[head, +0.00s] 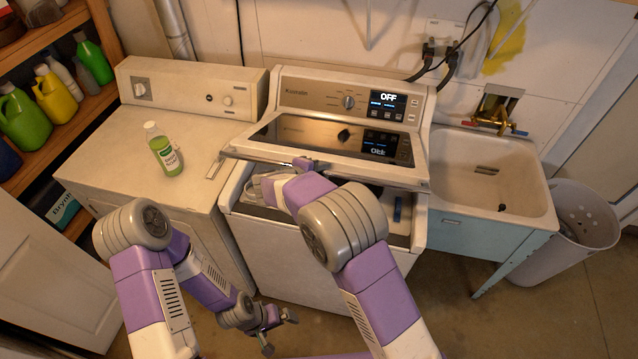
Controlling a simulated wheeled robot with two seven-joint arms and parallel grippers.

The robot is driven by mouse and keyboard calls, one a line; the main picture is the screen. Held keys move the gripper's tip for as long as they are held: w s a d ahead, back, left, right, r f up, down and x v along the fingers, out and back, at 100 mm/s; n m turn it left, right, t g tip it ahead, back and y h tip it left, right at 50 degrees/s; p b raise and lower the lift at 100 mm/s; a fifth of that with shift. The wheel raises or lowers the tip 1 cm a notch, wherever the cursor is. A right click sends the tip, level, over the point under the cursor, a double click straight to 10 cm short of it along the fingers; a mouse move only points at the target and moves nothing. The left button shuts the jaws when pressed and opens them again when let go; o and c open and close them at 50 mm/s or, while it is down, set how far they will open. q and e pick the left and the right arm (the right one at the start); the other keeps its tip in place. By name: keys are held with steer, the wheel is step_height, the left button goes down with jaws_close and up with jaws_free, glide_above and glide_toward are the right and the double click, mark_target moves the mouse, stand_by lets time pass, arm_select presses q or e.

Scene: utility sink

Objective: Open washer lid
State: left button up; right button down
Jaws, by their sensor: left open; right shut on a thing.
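The washer (300,259) stands in the middle with its dark glossy lid (300,134) tilted partly up. A gap shows below the lid's front edge, with part of the opening visible. My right gripper (308,164) is at the middle of that front edge, shut on the lid; its arm hides much of the opening and the washer's front. My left gripper (275,333) is open and empty, low in front of the washer and apart from it.
A white dryer (205,195) stands left, with a green detergent bottle (164,152) on top. A utility sink (490,180) and a grey basket (570,235) are at right. Shelves with bottles (25,120) line the left wall. Floor is clear in front of the sink.

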steer(key=w+r+p, duration=0.1)
steer(key=r, duration=0.1)
steer(key=w+d+r, duration=0.1)
steer(key=r, duration=0.2)
steer(key=w+r+p, duration=0.1)
steer(key=r, duration=0.1)
steer(key=shift+w+d+r+p, duration=0.15)
steer(key=shift+w+r+p, duration=0.1)
steer(key=shift+w+p, duration=0.1)
steer(key=shift+w+d+r, duration=0.1)
steer(key=shift+w+r, duration=0.3)
steer(key=shift+r, duration=0.15)
